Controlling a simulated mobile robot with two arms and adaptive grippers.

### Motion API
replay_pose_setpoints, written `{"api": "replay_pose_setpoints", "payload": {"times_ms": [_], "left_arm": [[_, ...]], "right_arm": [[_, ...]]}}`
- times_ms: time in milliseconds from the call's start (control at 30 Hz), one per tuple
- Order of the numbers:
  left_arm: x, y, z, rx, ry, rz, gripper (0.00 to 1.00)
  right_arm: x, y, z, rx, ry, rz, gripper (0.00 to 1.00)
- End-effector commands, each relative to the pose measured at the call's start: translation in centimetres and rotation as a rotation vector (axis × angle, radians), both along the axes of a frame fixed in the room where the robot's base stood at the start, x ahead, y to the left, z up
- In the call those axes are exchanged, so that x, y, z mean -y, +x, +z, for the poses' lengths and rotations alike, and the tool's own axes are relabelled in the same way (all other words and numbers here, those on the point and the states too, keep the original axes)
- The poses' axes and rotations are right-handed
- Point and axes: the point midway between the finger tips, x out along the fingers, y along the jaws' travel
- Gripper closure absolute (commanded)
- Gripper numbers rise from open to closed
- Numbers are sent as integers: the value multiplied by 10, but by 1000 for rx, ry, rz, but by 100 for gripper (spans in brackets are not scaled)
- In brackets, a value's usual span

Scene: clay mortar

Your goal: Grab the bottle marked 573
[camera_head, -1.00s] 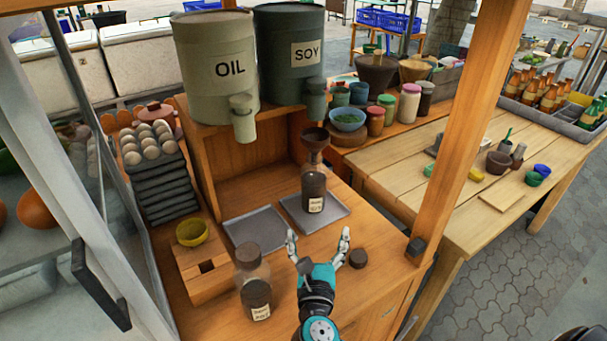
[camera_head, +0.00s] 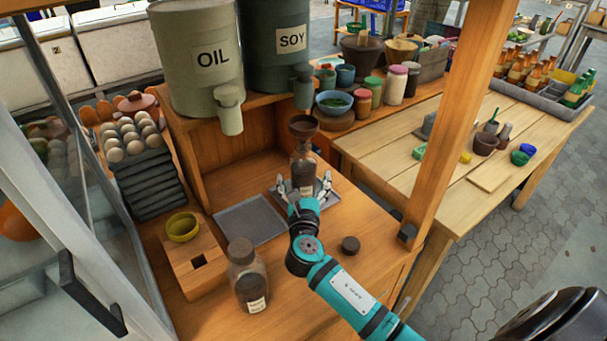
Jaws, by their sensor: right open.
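A second dark-filled bottle (camera_head: 247,275) stands on the counter at the front left, clear of the gripper. Its pale label is also unreadable. No number 573 is legible on either bottle. My left gripper is not in view.
An empty grey tray (camera_head: 250,221) lies left of the funnel bottle. The OIL dispenser (camera_head: 196,60) and SOY dispenser (camera_head: 275,50) stand above. A wooden post (camera_head: 455,130) rises at the right.

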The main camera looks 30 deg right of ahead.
Motion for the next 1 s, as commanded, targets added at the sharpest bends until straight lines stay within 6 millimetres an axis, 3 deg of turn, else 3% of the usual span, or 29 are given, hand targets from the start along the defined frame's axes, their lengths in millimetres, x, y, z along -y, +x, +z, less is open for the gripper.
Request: {"api": "replay_pose_setpoints", "payload": {"times_ms": [100,333,633,1000], "left_arm": [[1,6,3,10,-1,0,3],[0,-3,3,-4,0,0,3],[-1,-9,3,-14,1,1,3],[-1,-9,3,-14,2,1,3]], "right_arm": [[7,12,0,0,-1,-2,7],[21,41,-3,0,-2,-1,7],[24,45,-4,0,-1,0,7],[23,45,-4,0,-1,0,55]]}}
